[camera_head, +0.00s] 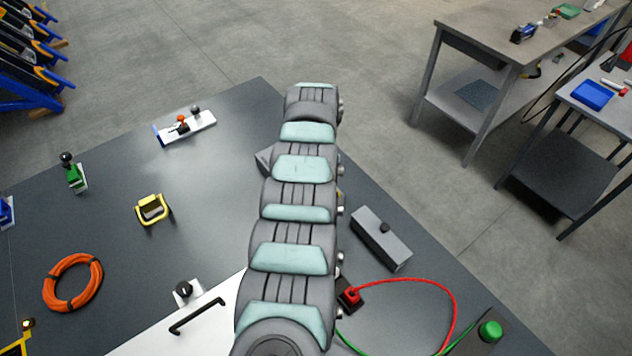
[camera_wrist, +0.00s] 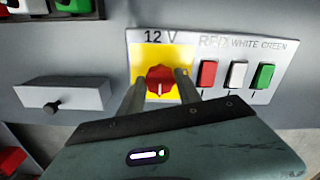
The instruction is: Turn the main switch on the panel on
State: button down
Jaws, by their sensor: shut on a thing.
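In the wrist view the main switch (camera_wrist: 160,80) is a red knob with a pale mark pointing down, on a yellow plate under the label "12 V". My gripper (camera_wrist: 160,88) has one finger on each side of the red knob and is shut on it. The panel (camera_wrist: 215,62) is a light plate on a grey surface. In the head view my arm runs away over the bench, and the gripper and the main switch are hidden.
Red (camera_wrist: 208,74), white (camera_wrist: 236,75) and green (camera_wrist: 263,77) switches sit right of the knob. A grey drawer box (camera_wrist: 62,97) with a black knob is to the left. In the head view, red and green cables and an orange coil (camera_head: 73,283) lie on the dark bench (camera_head: 225,235).

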dwell(0.4)
jog(key=c, duration=0.8)
grip_release()
jog(key=shift+c, duration=0.2)
jog(key=shift+r, duration=0.1)
notch_tip(320, 180, up, 10)
jog(key=shift+r+p, duration=0.25)
jog(key=shift+p, duration=0.05)
